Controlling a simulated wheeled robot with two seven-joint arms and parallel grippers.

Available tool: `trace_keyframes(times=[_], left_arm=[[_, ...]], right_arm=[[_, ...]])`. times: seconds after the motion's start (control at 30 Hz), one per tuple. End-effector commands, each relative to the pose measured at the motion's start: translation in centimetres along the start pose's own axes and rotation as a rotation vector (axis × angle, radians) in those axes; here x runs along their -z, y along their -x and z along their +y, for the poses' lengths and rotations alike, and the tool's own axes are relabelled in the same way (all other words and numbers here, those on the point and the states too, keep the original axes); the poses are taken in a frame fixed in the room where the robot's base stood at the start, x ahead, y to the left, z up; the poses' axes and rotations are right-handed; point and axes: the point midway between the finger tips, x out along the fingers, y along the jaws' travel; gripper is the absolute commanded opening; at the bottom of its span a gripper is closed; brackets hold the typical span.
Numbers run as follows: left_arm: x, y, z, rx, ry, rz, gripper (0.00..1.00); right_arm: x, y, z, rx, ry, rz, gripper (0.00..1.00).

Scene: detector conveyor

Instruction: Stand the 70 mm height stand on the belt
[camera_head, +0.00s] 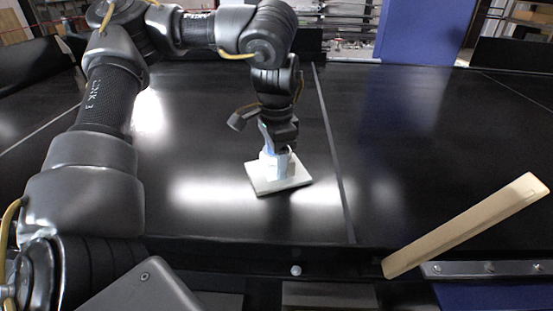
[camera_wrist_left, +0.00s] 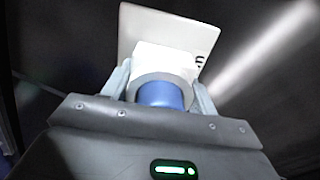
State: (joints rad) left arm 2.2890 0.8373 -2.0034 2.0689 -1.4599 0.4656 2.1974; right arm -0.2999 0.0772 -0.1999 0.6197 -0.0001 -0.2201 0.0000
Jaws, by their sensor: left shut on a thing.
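The height stand (camera_head: 290,178) has a flat white square base and a paler upright part. Its base is at or just above the black belt (camera_head: 225,215); I cannot tell whether it touches. My left gripper (camera_head: 276,152) comes down from above and is shut on the upright part. In the left wrist view the stand's white base (camera_wrist_left: 190,32) lies beyond the fingers, with a dark mark at its right edge. A blue round part (camera_wrist_left: 160,94) shows between the fingers of my left gripper (camera_wrist_left: 162,88). My right gripper is not in view.
A long wooden bar (camera_head: 465,225) slants up at the front right. A small light ball-like knob (camera_head: 296,270) is at the belt's front edge. A blue panel (camera_head: 425,32) stands at the back. The belt around the stand is clear.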

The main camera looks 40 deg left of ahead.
Motion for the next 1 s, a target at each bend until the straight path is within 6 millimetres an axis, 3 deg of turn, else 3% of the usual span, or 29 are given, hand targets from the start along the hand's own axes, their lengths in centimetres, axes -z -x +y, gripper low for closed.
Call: trace_keyframes(times=[0.03, 0.17, 0.57, 1.0], left_arm=[[0.0, -0.1, 0.0, 0.0, 0.0, 0.0, 0.62], [0.0, -0.1, 0.0, 0.0, 0.0, 0.0, 0.79], [0.1, 0.8, 0.0, 0.002, 0.0, 0.003, 0.8], [0.1, 9.5, 0.0, 0.005, 0.002, 0.003, 0.8]], right_arm=[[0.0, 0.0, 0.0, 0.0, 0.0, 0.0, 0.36], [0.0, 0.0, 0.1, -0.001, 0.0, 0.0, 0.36], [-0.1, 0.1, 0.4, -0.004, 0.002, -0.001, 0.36], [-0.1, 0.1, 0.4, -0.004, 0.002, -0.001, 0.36]])
